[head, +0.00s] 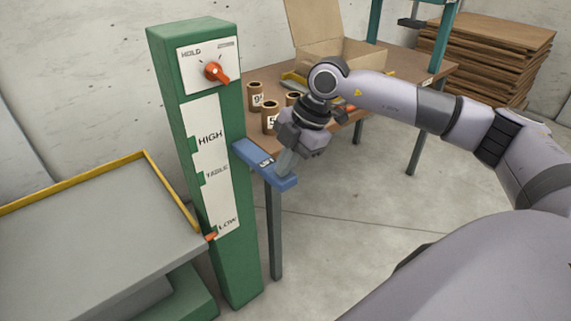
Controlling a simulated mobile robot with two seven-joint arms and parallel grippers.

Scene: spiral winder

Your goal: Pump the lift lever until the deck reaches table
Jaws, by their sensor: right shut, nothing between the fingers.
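The lift lever (251,155) is a blue bar with a white label, sticking out from the right side of the green column (236,262). My right gripper (285,166) is shut and empty, pointing down at the lever's outer end. Its fingertips overlap the lever in the picture; I cannot tell whether they touch it. The grey deck (85,235) with a yellow rim is at the left. An orange pointer (211,236) beside the deck stands near the LOW mark of the white scale (207,160), below the TABLE and HIGH marks. My left gripper is out of view.
An orange knob (215,71) sits on the column's white HOLD panel. Behind my right gripper, a brown table (398,62) carries several numbered tubes (270,117) and an open cardboard box (345,50). Stacked brown boards (500,60) stand at the back right.

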